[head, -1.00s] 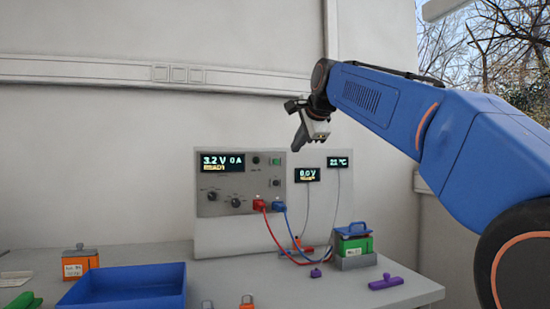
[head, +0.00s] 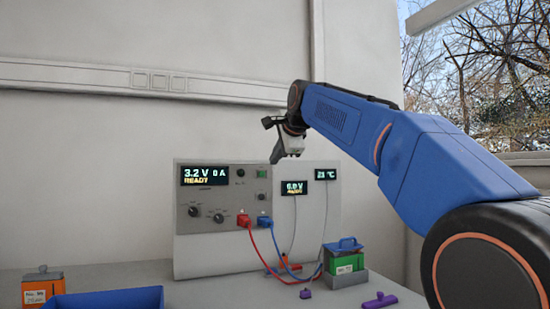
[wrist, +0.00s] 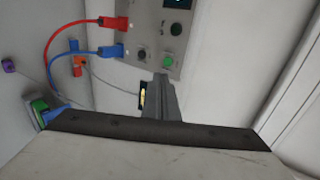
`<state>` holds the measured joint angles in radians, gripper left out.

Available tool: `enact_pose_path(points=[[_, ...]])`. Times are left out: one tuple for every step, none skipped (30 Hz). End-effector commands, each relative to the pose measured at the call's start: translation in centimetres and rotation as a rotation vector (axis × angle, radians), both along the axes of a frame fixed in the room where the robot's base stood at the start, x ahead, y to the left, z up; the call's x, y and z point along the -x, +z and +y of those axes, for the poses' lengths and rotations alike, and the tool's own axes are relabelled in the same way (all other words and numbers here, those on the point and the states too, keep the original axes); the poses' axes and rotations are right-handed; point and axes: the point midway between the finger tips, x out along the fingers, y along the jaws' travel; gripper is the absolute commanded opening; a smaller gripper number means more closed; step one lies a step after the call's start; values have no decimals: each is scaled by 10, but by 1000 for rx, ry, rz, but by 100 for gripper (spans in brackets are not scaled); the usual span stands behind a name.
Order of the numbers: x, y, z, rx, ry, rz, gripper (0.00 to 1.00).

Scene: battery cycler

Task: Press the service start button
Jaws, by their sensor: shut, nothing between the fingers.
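The grey cycler panel (head: 222,225) stands at the back of the bench, with a display reading 3.2 V, 0 A, READY. A green button (head: 262,173) sits at its upper right; it also shows in the wrist view (wrist: 168,60). A dark round control (head: 240,172) is to its left and another (head: 262,197) is below it. I cannot read which label marks service start. My gripper (head: 275,161) is shut and empty, just up and right of the green button in the head view. In the wrist view its fingertips (wrist: 161,76) appear just below the green button; contact is not visible.
Red (head: 243,220) and blue (head: 265,221) plugs with cables stick out below the controls. Two small displays (head: 294,188) (head: 321,174) are right of the panel. A green battery (head: 343,263), blue tray (head: 105,301) and orange block (head: 42,290) stand on the bench.

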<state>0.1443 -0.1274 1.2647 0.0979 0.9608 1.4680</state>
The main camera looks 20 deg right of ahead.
Motion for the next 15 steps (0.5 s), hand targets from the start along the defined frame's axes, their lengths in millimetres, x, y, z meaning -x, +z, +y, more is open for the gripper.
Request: enact_pose_path(points=[[-9, -6, 0, -1, 1, 4, 0], [-13, -9, -1, 0, 0, 3, 0], [-19, -12, -1, 0, 0, 3, 0], [-24, -15, -1, 0, 0, 3, 0], [-29, -18, -1, 0, 0, 4, 0], [-35, -22, -2, 0, 0, 4, 0], [-40, -24, -2, 0, 0, 3, 0], [-44, -26, -2, 0, 0, 2, 0], [-50, -30, -3, 0, 0, 3, 0], [-55, -33, -3, 0, 0, 4, 0], [-59, -36, -3, 0, 0, 4, 0], [-65, -39, -3, 0, 0, 2, 0], [-69, -37, -4, 0, 0, 1, 0], [-74, -37, -4, 0, 0, 0, 0], [-79, -37, -4, -1, 0, 1, 0]])
